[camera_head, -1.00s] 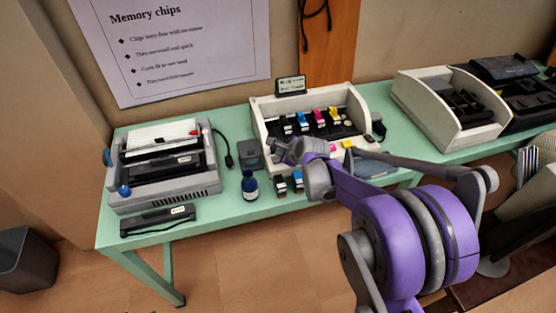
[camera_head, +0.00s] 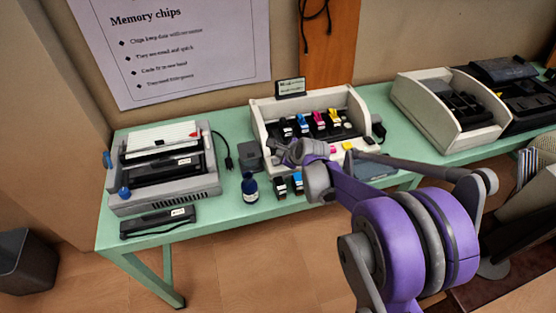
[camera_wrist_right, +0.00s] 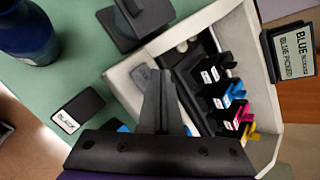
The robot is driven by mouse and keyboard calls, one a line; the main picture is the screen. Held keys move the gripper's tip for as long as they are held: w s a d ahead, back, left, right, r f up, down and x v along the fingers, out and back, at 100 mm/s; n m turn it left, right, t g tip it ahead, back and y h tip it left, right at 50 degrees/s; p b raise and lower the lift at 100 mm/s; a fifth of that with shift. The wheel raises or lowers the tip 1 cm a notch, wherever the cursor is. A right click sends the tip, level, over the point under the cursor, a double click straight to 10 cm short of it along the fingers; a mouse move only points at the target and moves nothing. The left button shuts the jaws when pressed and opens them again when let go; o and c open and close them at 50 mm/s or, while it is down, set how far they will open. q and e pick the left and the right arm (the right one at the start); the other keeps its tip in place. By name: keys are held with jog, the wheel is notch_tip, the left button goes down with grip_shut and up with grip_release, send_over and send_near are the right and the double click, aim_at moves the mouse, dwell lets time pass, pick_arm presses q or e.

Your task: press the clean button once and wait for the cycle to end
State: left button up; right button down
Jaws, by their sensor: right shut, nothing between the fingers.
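The white ink-cartridge machine (camera_head: 357,101) stands at the back middle of the green table, with several coloured cartridges (camera_head: 319,121) in its dark carriage. A small display (camera_head: 290,87) stands behind it. In the right wrist view the display (camera_wrist_right: 293,52) reads "BLUE" and "BLUE PICKED"; its smaller words are unclear. My right gripper (camera_head: 283,152) is at the machine's front left corner. In the right wrist view its fingers (camera_wrist_right: 160,82) are shut and empty over the machine's front edge. A grey rounded piece (camera_wrist_right: 141,76) shows beside the fingertips; I cannot tell if it is the clean button or if they touch.
A blue bottle (camera_head: 250,187) and a dark grey block (camera_head: 248,155) stand left of the machine. Loose cartridges (camera_head: 297,183) lie in front of it. A grey binding machine (camera_head: 165,180) is at the left. A white tray unit (camera_head: 415,90) is at the right.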

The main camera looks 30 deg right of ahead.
jog(key=shift+f, duration=0.1)
dwell(0.7)
jog(key=shift+f+b, duration=0.35)
jog(key=shift+b, duration=0.05)
jog(key=shift+f+b, duration=0.4)
jog(key=shift+f, duration=0.15)
dwell(0.6)
jog(key=shift+r, duration=0.1)
jog(key=shift+r+p, duration=0.55)
jog(key=shift+r, duration=0.35)
jog(key=shift+r, duration=0.1)
jog(key=shift+r+p, duration=1.45)
jog(key=shift+r, duration=1)
jog(key=shift+f, duration=0.1)
